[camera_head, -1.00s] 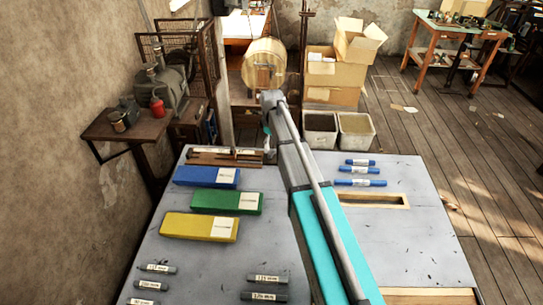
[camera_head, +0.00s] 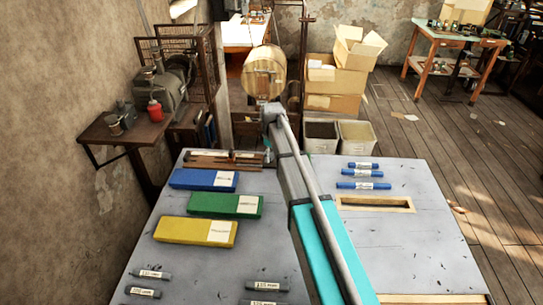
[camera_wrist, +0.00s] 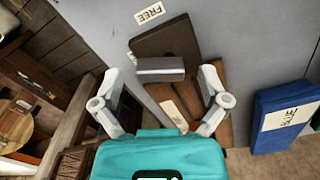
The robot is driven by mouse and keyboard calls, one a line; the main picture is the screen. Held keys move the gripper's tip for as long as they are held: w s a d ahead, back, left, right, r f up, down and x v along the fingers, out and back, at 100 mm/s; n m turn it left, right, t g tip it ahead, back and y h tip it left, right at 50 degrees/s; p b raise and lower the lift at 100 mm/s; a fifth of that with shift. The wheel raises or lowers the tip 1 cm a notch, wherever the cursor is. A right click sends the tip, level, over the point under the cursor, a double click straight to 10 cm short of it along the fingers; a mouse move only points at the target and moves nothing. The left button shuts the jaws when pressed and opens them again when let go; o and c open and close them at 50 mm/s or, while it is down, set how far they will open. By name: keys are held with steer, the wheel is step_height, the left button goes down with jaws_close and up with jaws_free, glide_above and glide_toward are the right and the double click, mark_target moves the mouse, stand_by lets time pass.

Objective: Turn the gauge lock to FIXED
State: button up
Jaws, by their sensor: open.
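My gripper (camera_wrist: 160,98) is open in the wrist view, its two grey fingers spread apart. A grey metal bar (camera_wrist: 160,70), which looks like the gauge lock's handle, lies above and between the fingertips in the picture. It sits against a dark brown plate (camera_wrist: 165,40). A label reading FREE (camera_wrist: 149,12) is beside the plate. A second pale label (camera_wrist: 174,115) lies on brown wood between the fingers; I cannot read it. In the head view the brown wooden gauge (camera_head: 223,160) lies at the table's far left end, and my arm mostly hides the gripper beside it.
Blue (camera_head: 204,179), green (camera_head: 226,205) and yellow (camera_head: 196,231) boxes lie on the grey table (camera_head: 385,225). Several grey labelled bars lie near its front. Blue labelled bars (camera_head: 362,173) and a framed slot (camera_head: 375,203) are on the right. The blue box also shows in the wrist view (camera_wrist: 282,118).

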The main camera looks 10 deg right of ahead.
steer(key=shift+c, duration=0.2)
steer(key=c, duration=1.1)
steer(key=shift+a+n, duration=0.2)
steer(key=shift+n, duration=2.1)
steer(key=o, duration=1.1)
steer(key=shift+o, duration=0.2)
